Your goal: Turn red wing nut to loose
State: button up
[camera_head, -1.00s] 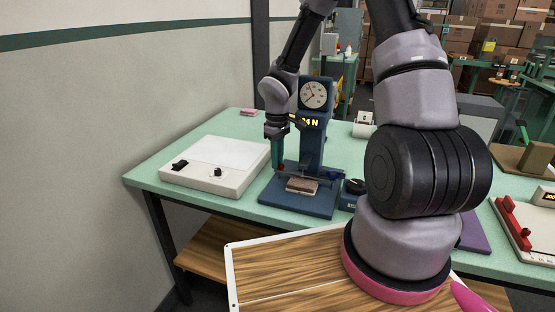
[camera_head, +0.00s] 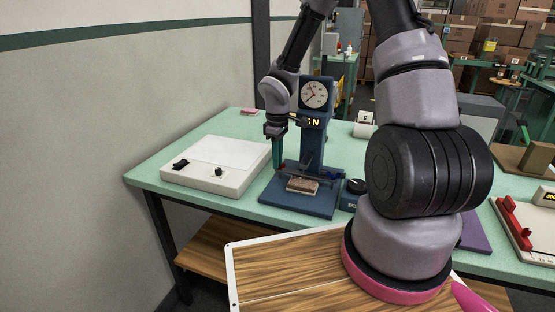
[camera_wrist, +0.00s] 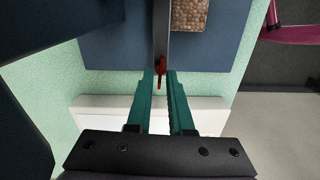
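The red wing nut (camera_wrist: 161,67) sits at the end of a grey bar (camera_wrist: 162,30) in the wrist view. My gripper (camera_wrist: 159,74) has its two teal fingers on either side of the nut, with a gap between them. I cannot tell whether either finger touches it. In the head view the gripper (camera_head: 277,164) points down at the left side of the blue test stand (camera_head: 314,130). The red nut is a small spot there (camera_head: 283,167), partly hidden by the fingers.
A blue wing nut (camera_head: 331,175) is on the stand's right side. A brown tufted sample (camera_head: 302,186) lies on the stand base (camera_head: 300,201). A white box with black controls (camera_head: 215,163) stands left on the green table (camera_head: 165,150). A black knob unit (camera_head: 354,188) is at right.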

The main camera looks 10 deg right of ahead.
jog(key=shift+o, duration=0.6)
notch_tip(320, 180, up, 11)
jog(key=shift+f, duration=0.15)
